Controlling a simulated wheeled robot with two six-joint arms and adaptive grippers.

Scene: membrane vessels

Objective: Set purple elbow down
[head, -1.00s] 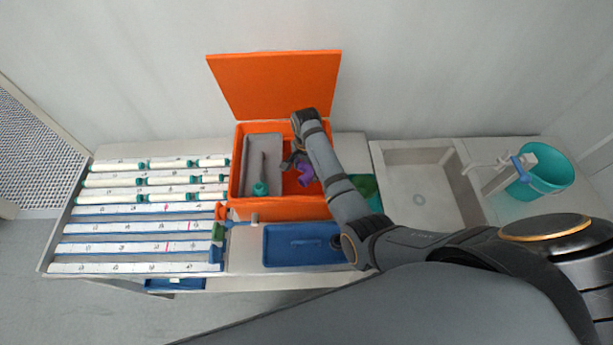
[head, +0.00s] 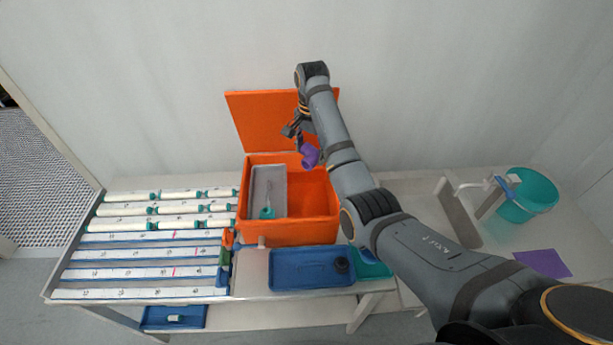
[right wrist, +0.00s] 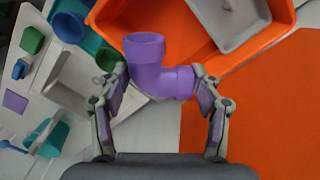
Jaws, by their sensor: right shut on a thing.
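The purple elbow (head: 311,155) is a short bent pipe. My right gripper (head: 301,142) is shut on it and holds it up by the raised lid of the orange box. In the right wrist view the elbow (right wrist: 150,78) sits between both fingers (right wrist: 160,90), its open round end facing up the picture. A flat purple mat (head: 543,263) lies on the bench at the far right, and it shows small in the right wrist view (right wrist: 15,101). My left gripper is not in view.
The orange box (head: 318,210) stands open with a grey tray (head: 256,190) inside. A blue tray (head: 300,280) lies in front. A white rack (head: 130,268) of tubes fills the left. A teal bucket (head: 541,197) stands at the right. My arm covers part of the sink.

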